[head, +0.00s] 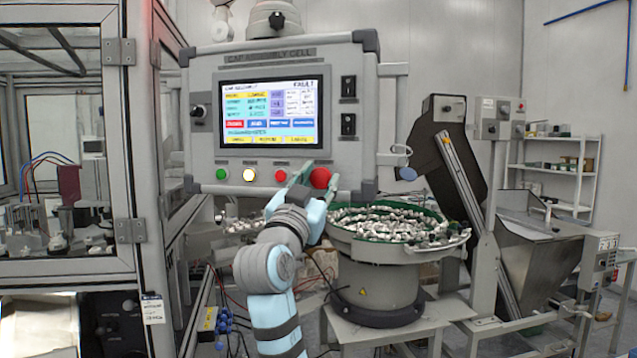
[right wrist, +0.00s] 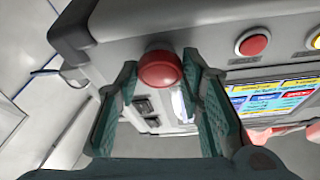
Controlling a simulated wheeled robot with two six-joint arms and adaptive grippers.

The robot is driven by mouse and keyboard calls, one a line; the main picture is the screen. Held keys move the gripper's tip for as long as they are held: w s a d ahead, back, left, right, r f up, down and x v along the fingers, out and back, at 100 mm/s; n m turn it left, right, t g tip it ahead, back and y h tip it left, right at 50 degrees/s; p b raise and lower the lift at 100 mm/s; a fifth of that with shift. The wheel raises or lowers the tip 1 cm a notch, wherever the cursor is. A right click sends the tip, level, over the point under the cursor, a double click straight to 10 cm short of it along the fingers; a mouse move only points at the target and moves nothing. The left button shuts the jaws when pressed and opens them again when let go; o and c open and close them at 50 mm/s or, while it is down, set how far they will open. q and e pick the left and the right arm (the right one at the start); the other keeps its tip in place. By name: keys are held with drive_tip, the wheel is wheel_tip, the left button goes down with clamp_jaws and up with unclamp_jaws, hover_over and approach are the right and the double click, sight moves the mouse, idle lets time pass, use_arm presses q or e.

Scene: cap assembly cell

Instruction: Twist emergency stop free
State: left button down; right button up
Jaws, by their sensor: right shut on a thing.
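The emergency stop is a large red mushroom button (head: 320,177) at the lower right of the control panel (head: 232,55). My right gripper (head: 312,179) is at the button in the head view, its fingers on either side of it. In the right wrist view the red button (right wrist: 160,70) sits between the tips of the two green fingers (right wrist: 160,82), which are shut on it. The button's far side and its base are partly hidden. My left gripper is not in view.
The panel screen (head: 268,107) reads FAULT. Green (head: 221,174), white (head: 249,175) and smaller red (head: 280,176) buttons sit left of the emergency stop. A bowl feeder (head: 385,275) full of caps stands just below and right of my right gripper.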

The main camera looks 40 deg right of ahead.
drive_tip(key=shift+f+m+g+b, duration=0.1)
drive_tip(key=shift+m+g+b, duration=0.4)
drive_tip(key=shift+m+b, duration=0.7)
drive_tip(key=m+g, duration=0.1)
drive_tip(key=m, duration=0.1)
drive_tip(key=shift+m+h, duration=0.3)
drive_tip(key=shift+w+m+g, duration=0.1)
drive_tip(key=shift+m+g, duration=0.6)
drive_tip(key=shift+m, duration=0.4)
drive_tip(key=shift+a+r+m+g, duration=0.2)
drive_tip(key=shift+r+m+g, duration=0.15)
drive_tip(key=shift+m, duration=0.45)
drive_tip(key=shift+m+g, duration=0.45)
drive_tip(key=shift+m, duration=0.45)
drive_tip(key=shift+d, duration=0.1)
